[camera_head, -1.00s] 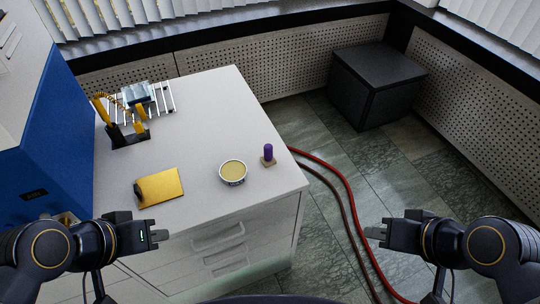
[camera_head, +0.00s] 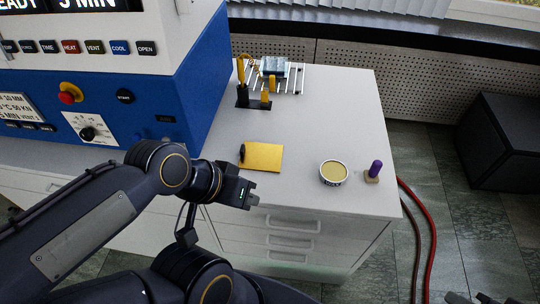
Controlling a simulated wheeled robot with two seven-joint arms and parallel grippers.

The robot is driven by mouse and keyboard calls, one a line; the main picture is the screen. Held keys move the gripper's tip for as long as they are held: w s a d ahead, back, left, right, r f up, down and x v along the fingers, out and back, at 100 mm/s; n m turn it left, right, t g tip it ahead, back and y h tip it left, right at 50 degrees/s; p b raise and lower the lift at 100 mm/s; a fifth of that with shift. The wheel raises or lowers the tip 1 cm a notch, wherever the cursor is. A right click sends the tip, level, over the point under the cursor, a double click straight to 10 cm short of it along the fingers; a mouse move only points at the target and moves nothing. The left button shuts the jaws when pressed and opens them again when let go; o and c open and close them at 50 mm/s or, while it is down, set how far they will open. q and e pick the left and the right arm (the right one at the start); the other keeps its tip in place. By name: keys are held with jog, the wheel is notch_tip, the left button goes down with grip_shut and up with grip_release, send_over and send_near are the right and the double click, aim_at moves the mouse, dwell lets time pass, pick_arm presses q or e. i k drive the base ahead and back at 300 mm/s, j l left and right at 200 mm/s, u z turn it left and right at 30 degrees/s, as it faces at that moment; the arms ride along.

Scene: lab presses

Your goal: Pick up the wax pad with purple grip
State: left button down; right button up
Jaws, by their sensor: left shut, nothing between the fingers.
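The wax pad with purple grip (camera_head: 375,169) stands upright near the right edge of the white bench top. Its purple handle rises from a small tan base. My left gripper (camera_head: 253,200) is shut and empty, by the front edge of the bench, well to the left of the pad. A small part of my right gripper (camera_head: 465,298) shows at the bottom right edge, over the floor. Most of it is cut off, so its jaws cannot be judged.
A round tub of yellowish wax (camera_head: 334,173) stands just left of the pad. A yellow plate (camera_head: 262,156) lies farther left. A black holder with yellow tools (camera_head: 254,97) and a wire rack (camera_head: 291,80) stand behind. The blue press (camera_head: 150,110) rises at left. Red hoses (camera_head: 431,235) run along the floor.

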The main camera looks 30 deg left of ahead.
aim_at(370, 176)
jog(key=i+j+u, duration=0.15)
jog(key=u, duration=0.35)
jog(key=i+j+u, duration=0.15)
jog(key=u, duration=0.3)
jog(key=j, duration=0.1)
